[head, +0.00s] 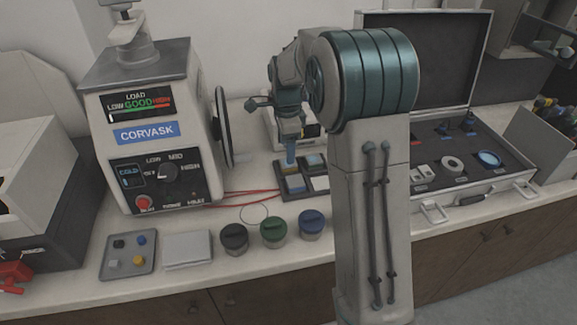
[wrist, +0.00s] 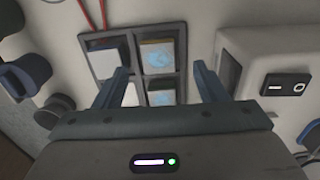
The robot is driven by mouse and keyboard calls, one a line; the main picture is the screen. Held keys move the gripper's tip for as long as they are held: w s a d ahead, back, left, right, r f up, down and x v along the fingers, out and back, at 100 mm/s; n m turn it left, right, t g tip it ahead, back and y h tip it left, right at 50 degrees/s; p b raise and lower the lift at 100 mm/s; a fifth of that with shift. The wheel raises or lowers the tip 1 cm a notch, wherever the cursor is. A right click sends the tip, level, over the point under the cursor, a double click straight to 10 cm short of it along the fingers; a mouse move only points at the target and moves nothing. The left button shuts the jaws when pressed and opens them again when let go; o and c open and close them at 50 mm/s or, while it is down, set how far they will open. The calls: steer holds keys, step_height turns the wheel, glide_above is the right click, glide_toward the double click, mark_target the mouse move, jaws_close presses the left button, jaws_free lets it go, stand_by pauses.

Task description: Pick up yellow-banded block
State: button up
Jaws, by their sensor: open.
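A dark tray (head: 281,192) with a few compartments holds several blocks, and the tray also shows in the wrist view (wrist: 134,38). In the wrist view, a block with a tan-yellow edge and a pale blue top (wrist: 160,58) sits in the upper right compartment. A similar bluish block (wrist: 161,98) is in the lower right one. A whitish block (wrist: 103,60) is upper left. My gripper (wrist: 160,68) is open above the tray, its fingers spread either side of the right-hand blocks, with nothing held. It points down in the head view (head: 291,160).
A Corvask press (head: 150,140) stands left. Three knobbed jars (head: 273,230) and a small parts tray (head: 129,256) are along the front. An open case (head: 460,188) lies right. A pale machine (wrist: 255,55) is close beside the tray. Red cables (head: 240,197) run to its left.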

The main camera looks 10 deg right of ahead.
mark_target(289, 166)
step_height(289, 166, down, 5)
steer(key=shift+s+d+f, duration=0.1)
steer(key=shift+d, duration=0.05)
steer(key=c, duration=1.4)
